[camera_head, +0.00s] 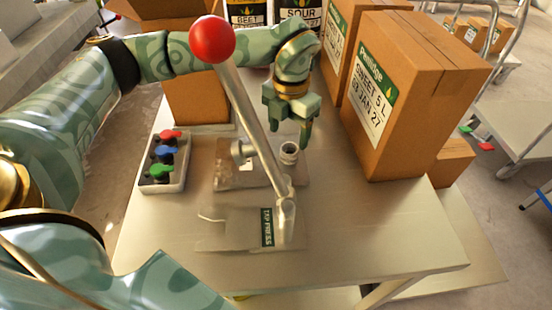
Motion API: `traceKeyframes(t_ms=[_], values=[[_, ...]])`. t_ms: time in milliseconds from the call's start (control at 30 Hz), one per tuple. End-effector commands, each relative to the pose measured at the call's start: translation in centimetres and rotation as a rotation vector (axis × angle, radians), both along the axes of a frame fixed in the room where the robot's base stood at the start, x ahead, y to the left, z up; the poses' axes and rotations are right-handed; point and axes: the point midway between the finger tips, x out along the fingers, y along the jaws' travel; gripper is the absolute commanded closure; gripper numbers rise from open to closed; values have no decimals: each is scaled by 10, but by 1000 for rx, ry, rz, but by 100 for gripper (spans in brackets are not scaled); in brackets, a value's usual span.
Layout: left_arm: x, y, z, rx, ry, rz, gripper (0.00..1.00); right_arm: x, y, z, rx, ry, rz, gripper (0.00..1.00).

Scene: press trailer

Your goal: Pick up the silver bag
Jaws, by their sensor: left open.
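A shiny, silvery, crinkled flat piece (228,176), which looks like the silver bag, lies on the metal table behind the press lever. The lever covers part of it, so its full outline is unclear. My left gripper (289,132) is open, with its fingers pointing down, above the table just right of that piece and near a small round metal fitting (289,150). I see nothing between its fingers. My right gripper is not in view.
A lever with a red ball (212,40) rises from the press (285,222), close to my left gripper. A tray of coloured taps (182,178) stands left. Cardboard boxes (408,130) stand right. The table's front (370,250) is clear.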

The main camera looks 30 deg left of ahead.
Motion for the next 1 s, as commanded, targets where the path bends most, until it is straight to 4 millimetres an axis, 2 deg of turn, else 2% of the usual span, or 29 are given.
traceKeyframes(t_ms=[233, 500, 733, 900, 1000], values=[[1, 0, -19, -1, 1, 0, 36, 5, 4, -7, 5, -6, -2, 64], [3, 0, -61, -1, 3, 0, 36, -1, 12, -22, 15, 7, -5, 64], [3, 0, -61, 0, -1, 0, 36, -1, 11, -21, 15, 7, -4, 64], [3, 0, -61, 0, -1, 0, 83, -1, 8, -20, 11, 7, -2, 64], [3, 0, -61, 0, -1, 0, 84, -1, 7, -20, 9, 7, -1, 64]])
